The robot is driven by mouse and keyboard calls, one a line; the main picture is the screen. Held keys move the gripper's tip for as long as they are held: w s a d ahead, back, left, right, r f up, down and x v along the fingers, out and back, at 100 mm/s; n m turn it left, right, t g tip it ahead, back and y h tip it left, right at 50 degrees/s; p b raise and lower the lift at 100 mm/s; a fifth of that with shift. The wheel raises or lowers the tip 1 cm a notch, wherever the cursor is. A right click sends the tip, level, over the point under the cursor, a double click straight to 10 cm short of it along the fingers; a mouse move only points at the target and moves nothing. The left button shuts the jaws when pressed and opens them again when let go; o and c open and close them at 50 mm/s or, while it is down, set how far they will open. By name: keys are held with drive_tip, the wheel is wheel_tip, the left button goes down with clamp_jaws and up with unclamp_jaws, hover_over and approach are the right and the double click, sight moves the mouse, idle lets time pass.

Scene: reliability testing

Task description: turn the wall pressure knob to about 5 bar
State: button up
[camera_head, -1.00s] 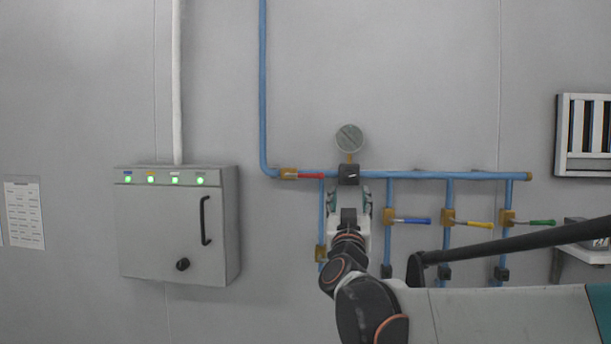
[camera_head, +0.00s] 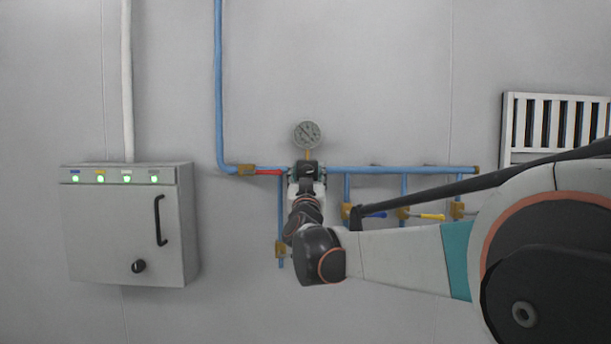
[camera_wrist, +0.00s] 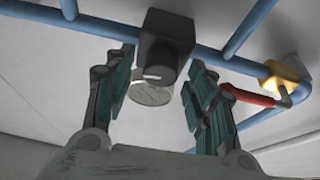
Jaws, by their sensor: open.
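The pressure knob (camera_head: 306,168) is a dark block on the blue pipe, partly hidden by my arm in the head view. In the wrist view the knob (camera_wrist: 160,65) is dark and round with a short white mark. The round gauge (camera_head: 308,135) sits just above it; its reading is too small to tell. The gauge (camera_wrist: 150,92) also shows past the knob in the wrist view. My gripper (camera_wrist: 160,60) is open, one green-padded finger on either side of the knob near the fingertips. My gripper (camera_head: 306,186) shows just below the knob.
A red valve handle (camera_head: 270,172) lies on the pipe (camera_head: 400,170) left of the knob. Blue (camera_head: 374,214) and yellow (camera_head: 432,217) handles are at the right, partly behind my arm. A grey control box (camera_head: 125,230) with green lights hangs further left.

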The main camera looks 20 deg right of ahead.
drive_tip(key=c, duration=1)
drive_tip(key=shift+c, duration=0.2)
drive_tip(key=shift+m+h, duration=0.3)
drive_tip(key=shift+m, duration=0.3)
drive_tip(key=m+g+h, duration=0.1)
drive_tip(key=m+h, duration=0.1)
drive_tip(key=m, duration=0.2)
drive_tip(key=shift+a, duration=0.1)
drive_tip(key=m+g+h, duration=0.1)
drive_tip(key=m, duration=0.2)
drive_tip(key=m+g+h, duration=0.1)
drive_tip(key=m, duration=0.2)
drive_tip(key=shift+r+g, duration=0.1)
drive_tip(key=shift+g, duration=0.2)
drive_tip(key=m+g, duration=0.1)
drive_tip(key=m, duration=0.2)
drive_tip(key=m+g+p, duration=0.1)
drive_tip(key=m, duration=0.1)
drive_tip(key=shift+r+m+h, duration=0.1)
drive_tip(key=shift+m+h, duration=0.2)
drive_tip(key=shift+m, duration=0.1)
drive_tip(key=shift+m+g+p, duration=0.7)
drive_tip(key=shift+m, duration=0.9)
drive_tip(key=o, duration=1)
